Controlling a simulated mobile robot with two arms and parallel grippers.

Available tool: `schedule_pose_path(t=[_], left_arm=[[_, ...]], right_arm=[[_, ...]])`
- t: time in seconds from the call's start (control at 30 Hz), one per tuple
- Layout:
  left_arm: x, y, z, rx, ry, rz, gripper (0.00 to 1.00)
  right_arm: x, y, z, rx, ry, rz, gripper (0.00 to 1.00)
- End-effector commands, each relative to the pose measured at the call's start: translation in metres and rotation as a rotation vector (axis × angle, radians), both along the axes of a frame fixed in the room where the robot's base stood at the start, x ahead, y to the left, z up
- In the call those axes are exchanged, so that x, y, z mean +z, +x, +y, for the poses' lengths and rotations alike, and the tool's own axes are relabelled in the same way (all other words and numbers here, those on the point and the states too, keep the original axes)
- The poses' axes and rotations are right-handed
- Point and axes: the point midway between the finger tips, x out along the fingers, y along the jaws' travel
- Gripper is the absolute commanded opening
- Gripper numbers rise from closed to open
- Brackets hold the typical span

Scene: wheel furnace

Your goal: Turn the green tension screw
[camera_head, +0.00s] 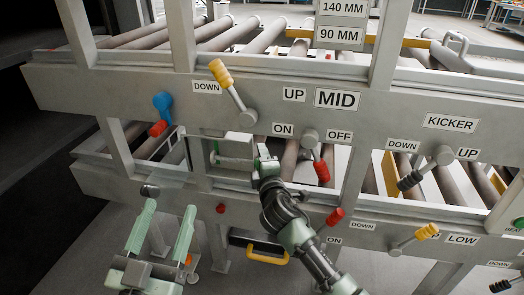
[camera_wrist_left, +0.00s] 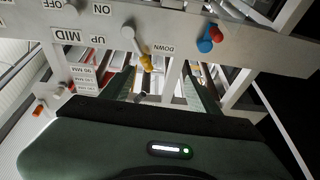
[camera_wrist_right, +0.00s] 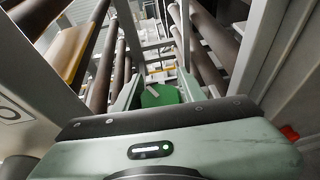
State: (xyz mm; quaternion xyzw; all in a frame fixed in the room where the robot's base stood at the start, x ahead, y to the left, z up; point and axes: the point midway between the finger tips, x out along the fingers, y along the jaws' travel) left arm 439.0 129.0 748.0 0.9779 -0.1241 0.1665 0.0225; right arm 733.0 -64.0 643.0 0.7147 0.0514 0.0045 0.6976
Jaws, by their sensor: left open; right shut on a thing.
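The green tension screw (camera_wrist_right: 160,95) sits between the fingers of my right gripper (camera_wrist_right: 159,88) in the right wrist view, and the gripper is shut on it. In the head view my right gripper (camera_head: 232,161) reaches sideways into an opening of the grey frame. Only a small bit of green shows there at its fingertips, and the rest of the screw is hidden. My left gripper (camera_head: 170,208) is open and empty in front of the lower left of the frame, apart from the screw.
The grey frame (camera_head: 350,115) carries several levers, including a yellow one (camera_head: 222,76), a blue-and-red one (camera_head: 162,110) and a red one (camera_head: 321,170) close to my right arm. A yellow handle (camera_head: 268,258) is below. Dark open space lies at the left.

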Motion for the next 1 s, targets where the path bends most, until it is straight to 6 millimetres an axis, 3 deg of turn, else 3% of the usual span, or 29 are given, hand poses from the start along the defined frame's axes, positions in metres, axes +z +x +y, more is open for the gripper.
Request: schedule_pose_path(t=[0.2,0.5,0.7,1.0], left_arm=[[-0.073,0.006,0.01,0.024,0.105,0.398,0.61],[-0.153,-0.028,0.029,0.05,0.208,0.823,0.61],[-0.18,-0.051,0.039,0.06,0.245,0.988,0.61],[-0.193,-0.066,0.045,0.064,0.264,1.076,0.61]], right_arm=[[-0.001,-0.001,0.0,-0.001,0.012,0.046,0.0],[-0.004,-0.001,0.0,-0.001,0.026,0.086,0.0],[-0.006,-0.001,0.0,-0.001,0.032,0.103,0.0],[-0.007,-0.001,0.0,-0.001,0.034,0.11,0.0]])
